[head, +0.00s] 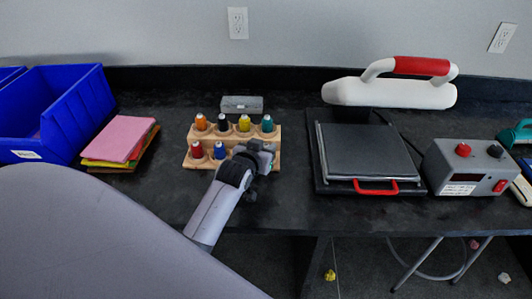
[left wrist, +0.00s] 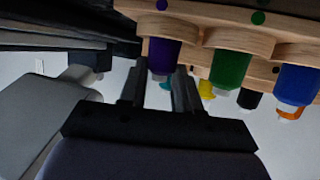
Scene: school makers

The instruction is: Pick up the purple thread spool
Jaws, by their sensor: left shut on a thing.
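The wooden spool rack (head: 232,133) stands on the dark counter with several thread spools in two tiers. My left gripper (head: 262,152) is at the right end of its front tier and hides the spools there in the head view. In the left wrist view, which looks upside down, the purple thread spool (left wrist: 162,57) is between the fingers of my left gripper (left wrist: 160,88), which is shut on it. The spool appears still seated at the rack (left wrist: 200,12). A green spool (left wrist: 230,68) and a blue spool (left wrist: 295,84) sit beside it. My right gripper is not in view.
Pink and yellow sheets (head: 120,138) and blue bins (head: 62,105) lie left of the rack. A grey box (head: 242,103) is behind it. A heat press (head: 365,150) and a grey control box (head: 470,168) stand to the right. The counter's front edge is close.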

